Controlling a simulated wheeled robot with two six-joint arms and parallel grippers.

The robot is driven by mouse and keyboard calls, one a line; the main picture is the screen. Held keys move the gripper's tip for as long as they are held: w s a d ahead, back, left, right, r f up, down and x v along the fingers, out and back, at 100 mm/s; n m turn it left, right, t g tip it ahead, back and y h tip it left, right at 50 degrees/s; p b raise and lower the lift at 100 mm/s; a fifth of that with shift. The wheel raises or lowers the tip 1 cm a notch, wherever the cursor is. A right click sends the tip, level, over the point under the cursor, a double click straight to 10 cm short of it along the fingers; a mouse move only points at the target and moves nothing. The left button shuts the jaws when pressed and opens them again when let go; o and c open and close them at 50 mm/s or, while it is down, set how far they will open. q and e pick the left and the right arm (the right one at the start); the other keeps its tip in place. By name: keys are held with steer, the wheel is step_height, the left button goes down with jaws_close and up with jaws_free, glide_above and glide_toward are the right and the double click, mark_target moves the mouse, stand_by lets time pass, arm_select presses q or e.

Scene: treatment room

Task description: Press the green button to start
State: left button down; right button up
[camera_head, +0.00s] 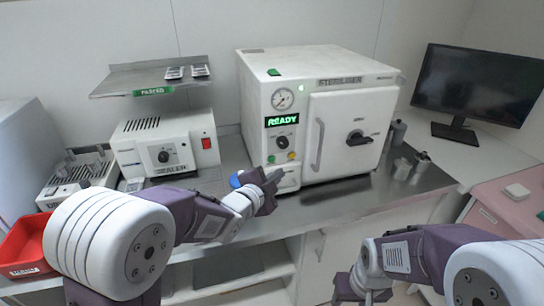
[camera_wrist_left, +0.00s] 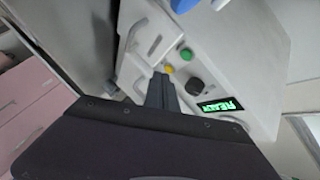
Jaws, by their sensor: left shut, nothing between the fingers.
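The white sterilizer (camera_head: 330,72) stands on the metal counter with its display reading READY (camera_head: 282,120). On its front panel, below a dark knob (camera_head: 281,143), are a green button (camera_head: 271,159) and a yellow button (camera_head: 291,156). In the left wrist view the green button (camera_wrist_left: 186,54) sits up and right of the yellow button (camera_wrist_left: 169,69). My left gripper (camera_head: 274,178) is shut and empty, just in front of the lower panel. In the left wrist view its fingertips (camera_wrist_left: 160,78) appear close to the yellow button; contact cannot be told. My right gripper (camera_head: 350,292) is low, partly cut off.
A sealer (camera_head: 165,140) with a shelf (camera_head: 150,80) above stands left of the sterilizer. A blue item (camera_head: 236,180) is partly hidden behind my left wrist. Small metal containers (camera_head: 402,168) stand right of the sterilizer. A monitor (camera_head: 480,85) is at right, a red tray (camera_head: 30,245) at lower left.

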mark_target(272, 159)
arm_select(q)
steer(key=shift+w+a, duration=0.3)
steer(key=shift+w, duration=0.55)
steer(key=shift+w+a, duration=0.3)
steer(key=shift+w, duration=0.55)
steer(key=shift+w, duration=0.1)
stand_by(0.6)
steer(key=shift+w+a, duration=0.1)
steer(key=shift+w, duration=0.25)
steer(key=shift+w+a, duration=0.15)
steer(key=shift+w, duration=0.2)
stand_by(0.6)
steer(key=shift+s+d+f+b, duration=0.1)
steer(key=shift+s+d+b, duration=0.2)
steer(key=shift+s, duration=0.5)
